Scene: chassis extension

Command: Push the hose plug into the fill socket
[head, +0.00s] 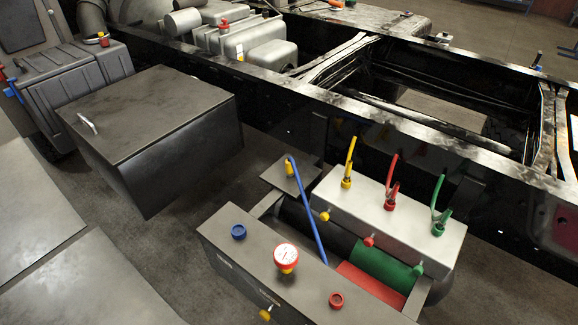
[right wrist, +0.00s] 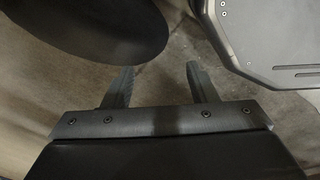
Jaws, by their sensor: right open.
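A blue hose (head: 308,215) stands slanted at the front tank unit in the head view; a yellow fitting (head: 290,169) is at its upper end. Its lower end goes down behind the dark front panel (head: 232,262), where I cannot see it. On that panel are a blue ring-shaped port (head: 238,232) and a red ring-shaped port (head: 336,300); I cannot tell which is the fill socket. My right gripper (right wrist: 160,82) is open and empty in the right wrist view, with bare floor between its fingers. Neither gripper shows in the head view.
A round gauge (head: 286,256) sits between the ports. A silver box (head: 385,222) carries yellow, red and green hoses. A large dark box (head: 150,125) stands left, before the black chassis rail (head: 300,95). A dark rounded body (right wrist: 85,30) is close to my right gripper.

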